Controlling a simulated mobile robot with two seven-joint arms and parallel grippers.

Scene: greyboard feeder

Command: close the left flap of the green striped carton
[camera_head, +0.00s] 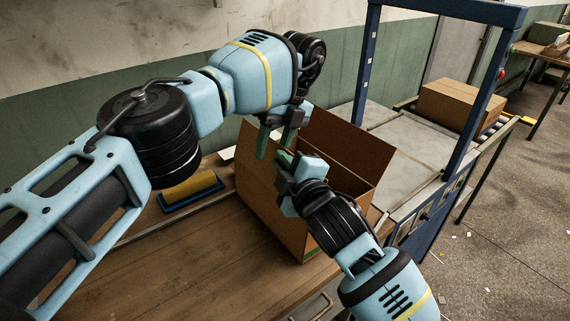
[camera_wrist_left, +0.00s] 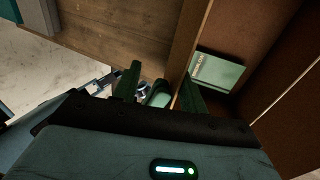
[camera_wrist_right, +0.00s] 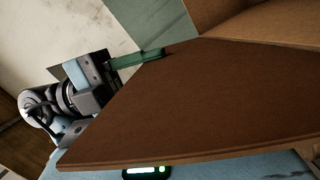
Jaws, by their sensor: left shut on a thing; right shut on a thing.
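A green box (camera_wrist_left: 218,70) lies inside the carton.
A blue tray (camera_head: 165,208) with a yellow block (camera_head: 190,187) lies left of the carton. A blue frame (camera_head: 366,60) and grey machine surface (camera_head: 408,147) stand to the right. Another carton (camera_head: 455,104) sits on rollers behind. The bench front is clear.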

